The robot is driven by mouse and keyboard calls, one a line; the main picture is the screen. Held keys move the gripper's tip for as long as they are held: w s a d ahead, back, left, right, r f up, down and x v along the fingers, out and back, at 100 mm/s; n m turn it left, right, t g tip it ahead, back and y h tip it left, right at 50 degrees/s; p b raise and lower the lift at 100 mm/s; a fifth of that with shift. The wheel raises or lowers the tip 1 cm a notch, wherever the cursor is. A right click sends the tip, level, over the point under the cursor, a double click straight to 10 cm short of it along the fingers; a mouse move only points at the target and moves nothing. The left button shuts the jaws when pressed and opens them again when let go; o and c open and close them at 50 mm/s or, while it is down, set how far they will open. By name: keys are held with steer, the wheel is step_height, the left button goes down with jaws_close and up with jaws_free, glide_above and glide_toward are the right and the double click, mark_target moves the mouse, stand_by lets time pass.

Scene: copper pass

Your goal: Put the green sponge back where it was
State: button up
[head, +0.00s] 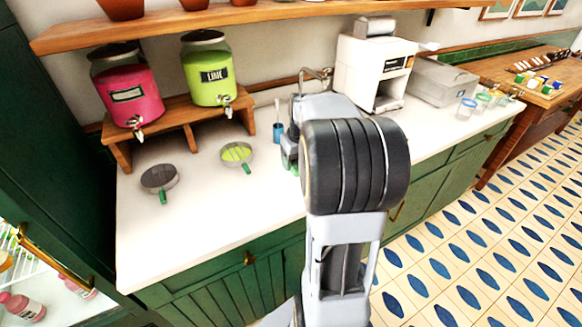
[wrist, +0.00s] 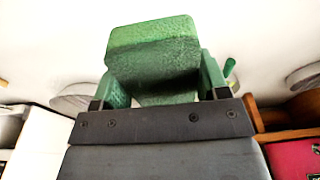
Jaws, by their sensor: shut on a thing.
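The green sponge (wrist: 152,48) is a textured block in the wrist view. My gripper (wrist: 158,84) is shut on it, with a finger at each side of its lower part. In the head view my own arm hides most of the gripper, and only a small green patch shows beside it above the counter (head: 215,215). I cannot tell there whether that patch is sponge or finger. The white surface behind the sponge in the wrist view looks like the counter; whether the sponge touches it is unclear.
A blue cup (head: 278,133) stands close to my gripper. Pink (head: 126,92) and lime (head: 208,72) dispensers stand on a wooden riser. A white machine (head: 372,72) stands behind my arm.

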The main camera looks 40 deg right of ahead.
glide_above(291, 175)
steer(key=f, duration=0.4)
steer(key=f+p, duration=0.1)
steer(key=f, duration=0.1)
steer(key=shift+s+f, duration=0.15)
steer(key=shift+s, duration=0.15)
steer(key=shift+w+f, duration=0.1)
steer(key=shift+f, duration=1.5)
steer(key=shift+f, duration=0.1)
steer(key=shift+f, duration=0.15)
steer(key=o, duration=0.9)
